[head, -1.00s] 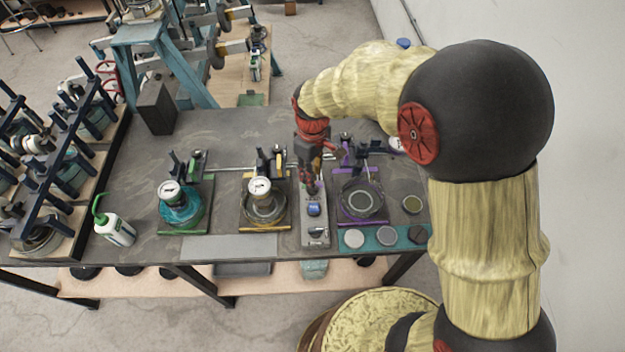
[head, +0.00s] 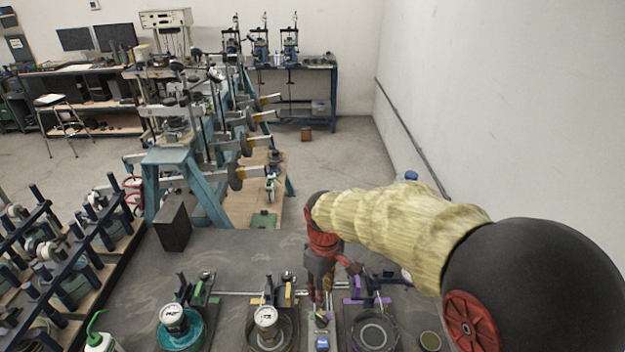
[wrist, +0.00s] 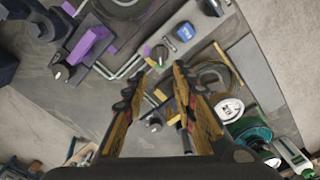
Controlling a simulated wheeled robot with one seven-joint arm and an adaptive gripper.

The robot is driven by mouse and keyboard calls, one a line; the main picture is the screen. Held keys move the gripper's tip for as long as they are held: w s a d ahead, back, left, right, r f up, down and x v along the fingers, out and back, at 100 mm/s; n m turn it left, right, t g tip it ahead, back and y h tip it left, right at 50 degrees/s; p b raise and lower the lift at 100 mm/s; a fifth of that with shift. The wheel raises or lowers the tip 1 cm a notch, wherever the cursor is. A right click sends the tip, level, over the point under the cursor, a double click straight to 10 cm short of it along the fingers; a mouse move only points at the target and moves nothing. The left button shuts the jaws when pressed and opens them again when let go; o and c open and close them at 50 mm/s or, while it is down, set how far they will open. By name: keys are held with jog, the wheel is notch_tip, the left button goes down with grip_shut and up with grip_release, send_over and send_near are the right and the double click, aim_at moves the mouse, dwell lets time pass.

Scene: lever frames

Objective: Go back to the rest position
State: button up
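My gripper (head: 321,300) is above the dark workbench (head: 245,248), near a grey device with a blue display (head: 322,343). In the wrist view its two fingers (wrist: 164,66) are spread apart with nothing held between them. Below the fingers lie metal rods and the grey device with its blue part (wrist: 186,32). My arm reaches in from the right in the head view. Whether the fingertips touch anything cannot be told.
On the bench stand a teal dish with a dial gauge (head: 173,317), a yellow-based dish with a gauge (head: 266,318) and a purple-based dish (head: 373,333). A dark block (head: 173,224) and teal frame (head: 170,158) stand behind. A white wall (head: 520,110) is at right.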

jog(key=s+d+r+m+t+b, duration=0.2)
jog(key=s+d+r+m, duration=0.2)
jog(key=s, duration=0.6)
jog(key=s+d+r+m+t+b, duration=0.2)
jog(key=s+d+r+m, duration=0.3)
jog(key=s+d+r, duration=0.3)
jog(key=shift+s+d+m+t+b, duration=0.35)
jog(key=shift+s+d+t, duration=0.5)
jog(key=shift+d, duration=0.25)
